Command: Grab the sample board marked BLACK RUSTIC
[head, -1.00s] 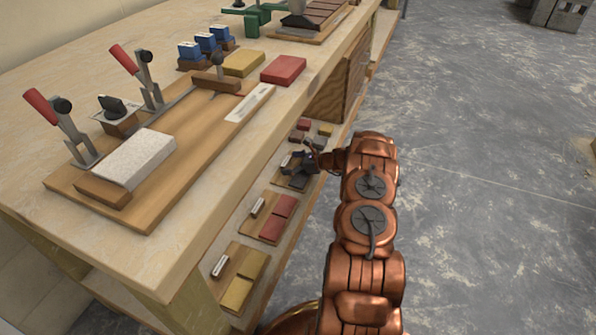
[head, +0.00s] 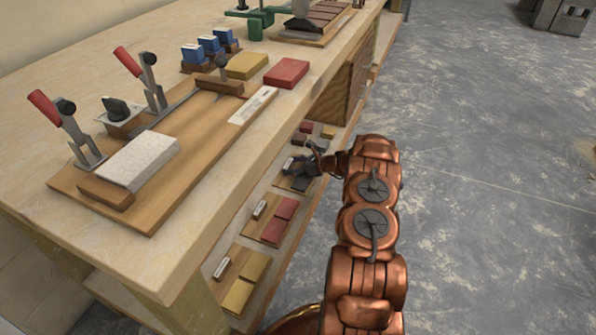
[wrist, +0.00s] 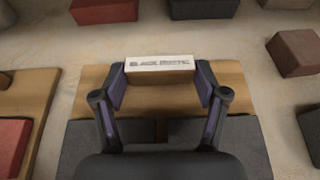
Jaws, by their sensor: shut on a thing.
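The sample board marked BLACK RUSTIC (wrist: 234,78) lies on the lower shelf, a wooden board with two dark tiles (wrist: 225,135) and a raised white label block (wrist: 160,63) at its far edge. In the wrist view my gripper (wrist: 160,78) has one finger at each end of the label block and is shut on it. In the head view my gripper (head: 306,163) is at the board under the bench edge and covers part of it. I cannot tell whether the board is lifted off the shelf.
A board with red tiles (head: 270,228) and one with yellow tiles (head: 244,269) lie nearer on the shelf. Loose dark and red blocks (wrist: 296,52) lie around the held board. The benchtop (head: 210,185) overhangs the shelf.

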